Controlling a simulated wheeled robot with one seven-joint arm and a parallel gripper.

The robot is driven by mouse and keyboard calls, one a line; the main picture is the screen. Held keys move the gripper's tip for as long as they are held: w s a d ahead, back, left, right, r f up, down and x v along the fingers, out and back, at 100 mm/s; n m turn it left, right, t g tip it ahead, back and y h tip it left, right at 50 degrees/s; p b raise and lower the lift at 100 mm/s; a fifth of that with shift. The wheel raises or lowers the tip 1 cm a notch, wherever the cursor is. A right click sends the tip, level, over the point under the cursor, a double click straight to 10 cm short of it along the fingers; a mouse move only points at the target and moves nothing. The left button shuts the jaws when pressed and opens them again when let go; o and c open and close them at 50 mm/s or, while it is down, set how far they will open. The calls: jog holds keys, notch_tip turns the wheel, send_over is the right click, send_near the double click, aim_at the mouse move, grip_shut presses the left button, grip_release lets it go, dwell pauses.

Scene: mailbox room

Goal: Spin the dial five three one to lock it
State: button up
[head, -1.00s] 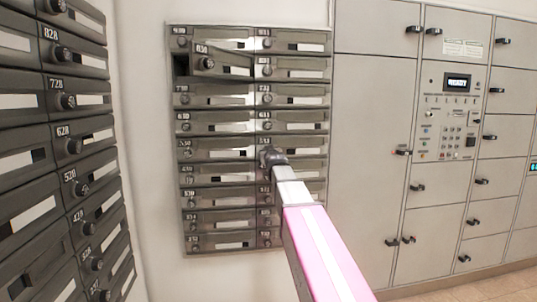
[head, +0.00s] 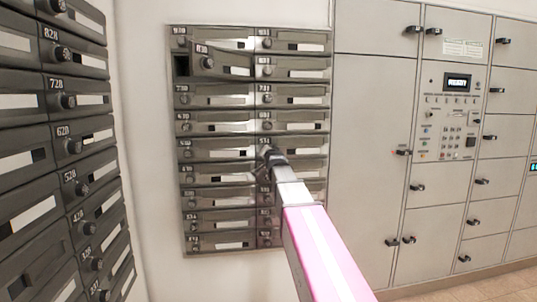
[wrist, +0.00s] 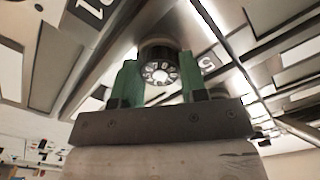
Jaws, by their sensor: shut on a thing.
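The mailbox dial (wrist: 160,72), a round black knob with white digits on its face, sits between the two green fingers of my gripper (wrist: 158,82) in the wrist view. The fingers are shut on its sides. In the head view my gripper (head: 269,156) is at the left end of a door in the right column of the grey mailbox bank (head: 215,157), around the fifth row. It hides the dial there. The digits on the dial are too small to read surely.
A mailbox door (head: 222,65) in the upper left stands ajar. More mailboxes (head: 60,150) line the left wall close by. Large grey lockers (head: 373,140) with a control panel (head: 450,115) stand at the right.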

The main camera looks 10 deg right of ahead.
jog(key=shift+f+m, duration=0.1)
jog(key=shift+m, duration=0.3)
jog(key=o, duration=0.9)
jog(key=s, duration=1)
jog(key=shift+s, duration=0.4)
